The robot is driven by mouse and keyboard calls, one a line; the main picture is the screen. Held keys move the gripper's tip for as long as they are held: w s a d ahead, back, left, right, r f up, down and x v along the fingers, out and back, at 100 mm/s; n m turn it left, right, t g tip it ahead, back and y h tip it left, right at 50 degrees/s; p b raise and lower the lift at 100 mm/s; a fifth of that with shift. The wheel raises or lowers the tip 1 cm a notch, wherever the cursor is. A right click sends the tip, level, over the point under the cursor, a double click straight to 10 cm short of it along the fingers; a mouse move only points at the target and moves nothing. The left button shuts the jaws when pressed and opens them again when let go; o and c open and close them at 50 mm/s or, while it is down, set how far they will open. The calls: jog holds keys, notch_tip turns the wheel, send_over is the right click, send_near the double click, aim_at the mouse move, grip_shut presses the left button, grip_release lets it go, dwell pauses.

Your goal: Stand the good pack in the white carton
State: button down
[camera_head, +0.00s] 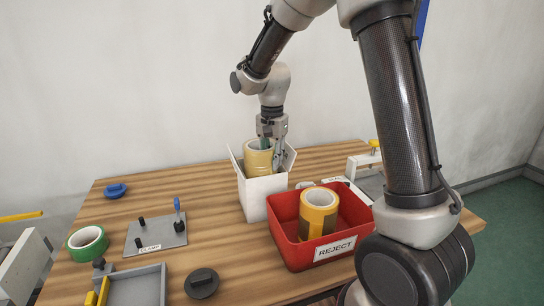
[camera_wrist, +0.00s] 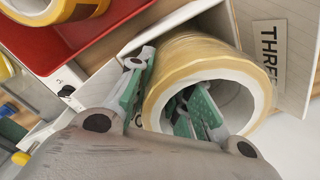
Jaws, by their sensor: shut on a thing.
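The pale yellow tape pack (camera_head: 256,161) stands in the mouth of the white carton (camera_head: 262,197), its top above the carton's rim. It also shows in the wrist view (camera_wrist: 180,62), with its round hollow core facing me. My gripper (camera_head: 273,147) is shut on the pack's wall from above. In the wrist view my gripper (camera_wrist: 165,98) has one finger inside the core and the other outside the wall. The carton's flaps are open. The carton walls hide the pack's lower part, so I cannot tell whether it touches the bottom.
The red REJECT bin (camera_head: 290,245), holding an orange-yellow tape roll (camera_head: 318,209), stands close to the carton's right front. A grey plate with pegs (camera_head: 155,236), a green tape roll (camera_head: 88,243), a grey tray (camera_head: 137,290) and a dark disc (camera_head: 201,283) lie left.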

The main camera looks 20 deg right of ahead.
aim_at(272, 147)
jog(key=shift+f, duration=1.45)
jog(key=shift+f, duration=0.45)
jog(key=c, duration=1.2)
grip_release()
jog(key=shift+o, duration=1.1)
jog(key=shift+r, duration=3.5)
